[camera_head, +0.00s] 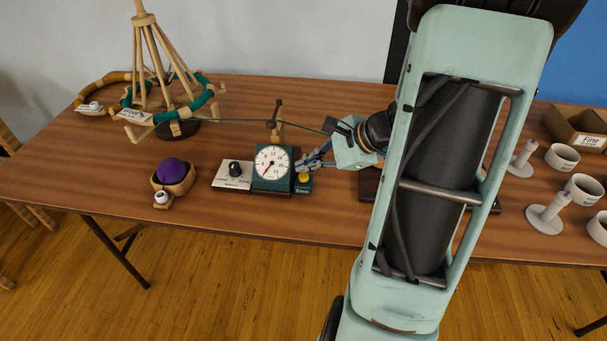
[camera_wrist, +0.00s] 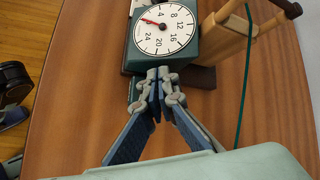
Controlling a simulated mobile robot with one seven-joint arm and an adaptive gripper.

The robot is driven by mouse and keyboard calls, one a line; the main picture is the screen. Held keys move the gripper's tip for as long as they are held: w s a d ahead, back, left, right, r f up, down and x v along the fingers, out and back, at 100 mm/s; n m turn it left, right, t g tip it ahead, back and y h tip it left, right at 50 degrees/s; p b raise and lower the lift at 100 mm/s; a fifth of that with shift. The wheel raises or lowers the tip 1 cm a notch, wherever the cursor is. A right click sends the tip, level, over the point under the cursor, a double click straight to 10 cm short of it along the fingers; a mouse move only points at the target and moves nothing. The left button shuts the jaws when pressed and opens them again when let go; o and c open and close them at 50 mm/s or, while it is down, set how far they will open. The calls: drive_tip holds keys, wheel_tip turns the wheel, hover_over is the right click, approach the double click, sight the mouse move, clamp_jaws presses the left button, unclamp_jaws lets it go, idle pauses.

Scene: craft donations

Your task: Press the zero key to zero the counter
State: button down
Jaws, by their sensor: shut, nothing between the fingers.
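The counter (camera_head: 271,168) is a dark green box with a round white dial on the table, left of my gripper. Its dial (camera_wrist: 164,30) shows in the wrist view with a red hand pointing off the upright mark, toward the upper left. The zero key (camera_head: 304,178) is a yellow button on a small dark block at the counter's right side. My gripper (camera_head: 305,164) is shut and empty, just above and behind the key in the head view. In the wrist view the fingertips (camera_wrist: 158,76) are together and hide the key. I cannot tell whether they touch it.
A white plate with a black knob (camera_head: 234,175) sits left of the counter. A purple ball of yarn (camera_head: 171,171) lies in a wooden bowl. A wooden yarn swift (camera_head: 160,90) stands behind, its green strand running past the counter. White spools (camera_head: 548,212) stand right.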

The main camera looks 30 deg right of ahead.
sight(306, 177)
drive_tip(key=shift+r+p, duration=1.85)
drive_tip(key=shift+r, duration=0.7)
drive_tip(key=shift+f, duration=0.1)
